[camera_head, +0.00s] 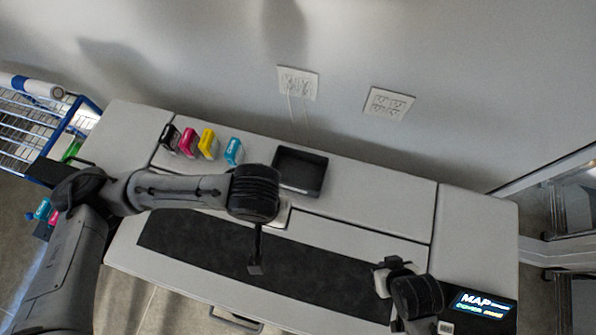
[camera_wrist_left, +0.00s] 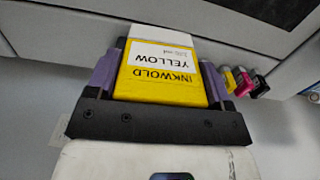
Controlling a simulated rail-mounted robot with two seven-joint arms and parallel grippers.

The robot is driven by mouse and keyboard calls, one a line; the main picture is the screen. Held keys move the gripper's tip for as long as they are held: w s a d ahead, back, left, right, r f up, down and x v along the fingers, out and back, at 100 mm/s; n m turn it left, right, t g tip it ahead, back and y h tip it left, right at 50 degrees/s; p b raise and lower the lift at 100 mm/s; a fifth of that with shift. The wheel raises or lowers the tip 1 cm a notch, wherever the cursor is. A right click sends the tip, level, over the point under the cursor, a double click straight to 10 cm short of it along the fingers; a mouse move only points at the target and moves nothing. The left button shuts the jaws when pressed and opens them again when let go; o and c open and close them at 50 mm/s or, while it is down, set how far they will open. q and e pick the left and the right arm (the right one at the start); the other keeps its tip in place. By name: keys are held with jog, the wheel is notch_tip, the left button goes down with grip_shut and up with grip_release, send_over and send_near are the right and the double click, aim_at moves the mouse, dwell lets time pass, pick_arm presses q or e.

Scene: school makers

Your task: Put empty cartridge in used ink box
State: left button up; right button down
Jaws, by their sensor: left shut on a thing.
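My left gripper (camera_head: 256,266) hangs over the dark strip on the printer's front. In the left wrist view, its purple fingers (camera_wrist_left: 160,75) are shut on a yellow cartridge (camera_wrist_left: 162,75) labelled "INKWOLD YELLOW". In the head view I cannot make out the held cartridge. An open, empty black tray (camera_head: 300,171) sits on the printer top, behind the left wrist. A dark holder with cyan and magenta cartridges (camera_head: 46,211) is at the far left, partly behind my arm. No box label is readable. My right gripper (camera_head: 385,277) is over the printer's right part; its jaw opening is unclear.
Black, magenta, yellow and cyan cartridges (camera_head: 205,143) stand in a row on the printer top (camera_head: 370,206), left of the tray. A blue wire cart (camera_head: 40,125) is at the left. A lit display (camera_head: 482,304) is at the printer's right front. The back right top is clear.

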pick_arm(q)
jog(key=d+f+p, duration=0.2)
jog(key=d, duration=0.9)
jog(key=d+f, duration=0.2)
jog(key=d, duration=0.3)
jog(key=b, duration=0.8)
send_over(298, 175)
notch_tip(298, 175, down, 13)
pick_arm(e)
jog(key=f, duration=0.5)
jog(key=shift+s+d, duration=0.1)
jog(key=shift+d, duration=0.15)
pick_arm(q)
notch_tip(298, 175, down, 4)
jog(key=b, duration=0.5)
jog(key=shift+r+m, duration=0.15)
jog(key=shift+m, duration=0.15)
pick_arm(e)
notch_tip(298, 175, down, 6)
jog(key=shift+a+r, duration=0.15)
jog(key=shift+r, duration=0.05)
pick_arm(q)
jog(key=shift+r, duration=0.1)
pick_arm(e)
jog(key=shift+r, duration=0.1)
jog(key=shift+r, duration=0.1)
